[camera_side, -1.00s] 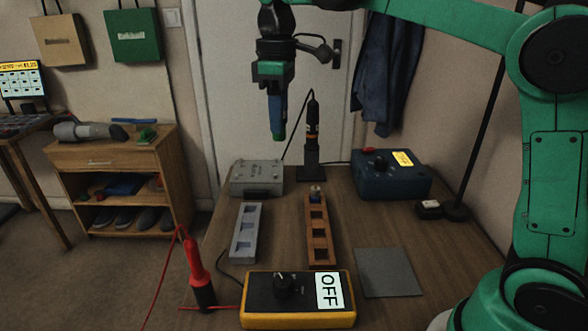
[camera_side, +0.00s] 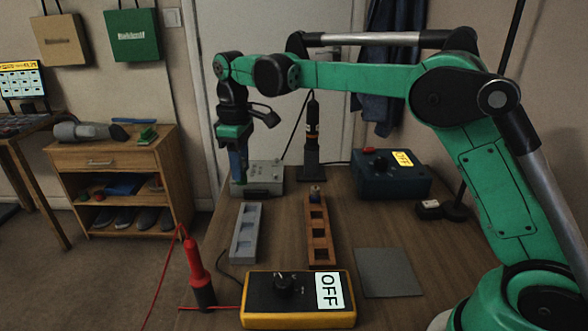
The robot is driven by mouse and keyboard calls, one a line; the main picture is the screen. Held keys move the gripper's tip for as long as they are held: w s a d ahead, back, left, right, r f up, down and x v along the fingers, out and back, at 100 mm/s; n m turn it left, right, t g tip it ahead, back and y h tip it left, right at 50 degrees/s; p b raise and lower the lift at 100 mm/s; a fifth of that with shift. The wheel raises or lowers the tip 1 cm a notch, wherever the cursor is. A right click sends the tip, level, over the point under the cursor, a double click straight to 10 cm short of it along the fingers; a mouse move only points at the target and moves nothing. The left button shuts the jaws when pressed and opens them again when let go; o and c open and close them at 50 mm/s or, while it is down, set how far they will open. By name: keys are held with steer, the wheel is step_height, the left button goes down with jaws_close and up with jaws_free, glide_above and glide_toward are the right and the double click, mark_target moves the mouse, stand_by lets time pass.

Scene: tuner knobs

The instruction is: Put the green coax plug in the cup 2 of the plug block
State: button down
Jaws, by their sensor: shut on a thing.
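My gripper (camera_side: 239,172) points down at the back left of the table, in front of the grey metal box in the picture. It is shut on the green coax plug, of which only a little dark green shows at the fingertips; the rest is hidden. A grey block (camera_side: 247,205) with square recesses lies below and slightly right of the gripper in the picture. I cannot tell which is the plug block by any label.
The grey metal box (camera_side: 268,178) stands at the back left, a black tool on a stand (camera_side: 312,130) behind. A blue box (camera_side: 385,183) is back right. A yellow meter (camera_side: 297,316) reading OFF and a red probe (camera_side: 196,262) are in front. A flat grey plate (camera_side: 388,272) lies right.

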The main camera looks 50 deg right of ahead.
step_height(320, 180, down, 12)
steer(key=shift+r, duration=0.1)
steer(key=shift+f, duration=0.2)
steer(key=c, duration=0.6)
jaws_free()
steer(key=shift+c, duration=0.2)
step_height(320, 180, up, 12)
steer(key=shift+r, duration=0.15)
steer(key=s+d+m+t, duration=0.1)
steer(key=s+m+t, duration=0.2)
steer(key=s, duration=0.5)
steer(key=s+d+m+t, duration=0.2)
steer(key=s+m+t, duration=0.1)
steer(key=s, duration=0.6)
steer(key=shift+s+d+f+m+t, duration=0.25)
steer(key=shift+f+m+t, duration=0.15)
steer(key=shift+t, duration=0.2)
